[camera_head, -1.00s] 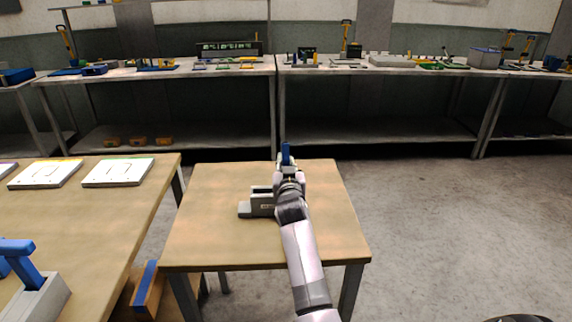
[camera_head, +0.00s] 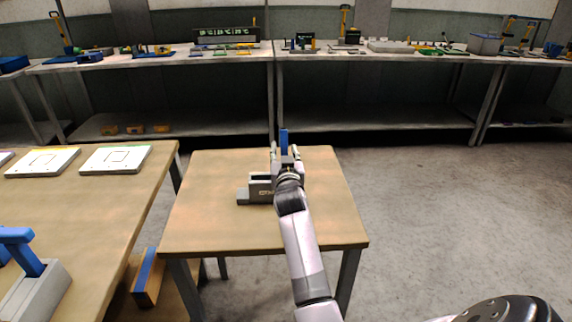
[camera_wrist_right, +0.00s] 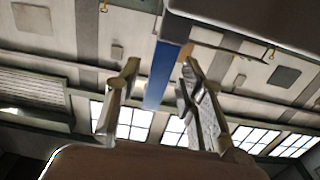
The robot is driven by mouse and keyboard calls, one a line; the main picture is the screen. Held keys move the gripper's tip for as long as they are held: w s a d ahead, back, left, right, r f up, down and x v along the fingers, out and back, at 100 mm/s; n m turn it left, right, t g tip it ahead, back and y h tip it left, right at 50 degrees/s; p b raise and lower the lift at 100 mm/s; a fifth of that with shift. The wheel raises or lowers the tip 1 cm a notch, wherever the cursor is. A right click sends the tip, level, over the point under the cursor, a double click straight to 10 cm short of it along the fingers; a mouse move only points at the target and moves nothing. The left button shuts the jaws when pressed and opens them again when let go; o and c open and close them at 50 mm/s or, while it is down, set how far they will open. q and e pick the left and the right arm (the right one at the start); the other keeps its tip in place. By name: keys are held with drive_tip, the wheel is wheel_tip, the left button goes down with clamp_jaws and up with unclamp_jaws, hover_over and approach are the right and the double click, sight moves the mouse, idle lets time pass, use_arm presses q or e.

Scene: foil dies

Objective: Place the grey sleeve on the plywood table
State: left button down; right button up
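The grey sleeve (camera_head: 258,188) appears to be the grey stepped block on the plywood table (camera_head: 220,230). It looks upright and resting on the top, partly hidden by my right gripper. A blue upright tab (camera_head: 284,140) stands behind or on it; I cannot tell whether they are joined. My right gripper (camera_head: 286,152) is around the tab with its fingers apart. In the right wrist view, the blue strip (camera_wrist_right: 159,75) lies between the spread fingers (camera_wrist_right: 159,80), with narrow gaps beside it. A large grey surface fills the top right there. My left gripper is not in view.
A wooden table (camera_head: 100,215) at left bears pale plates (camera_head: 115,159) and a grey block with a blue handle (camera_head: 38,285). A wood block with a blue stripe (camera_head: 148,278) sits lower, between the tables. Loaded shelves line the back. Floor at right is clear.

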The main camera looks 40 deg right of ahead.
drive_tip(key=v, duration=1)
drive_tip(key=shift+s+a, duration=0.2)
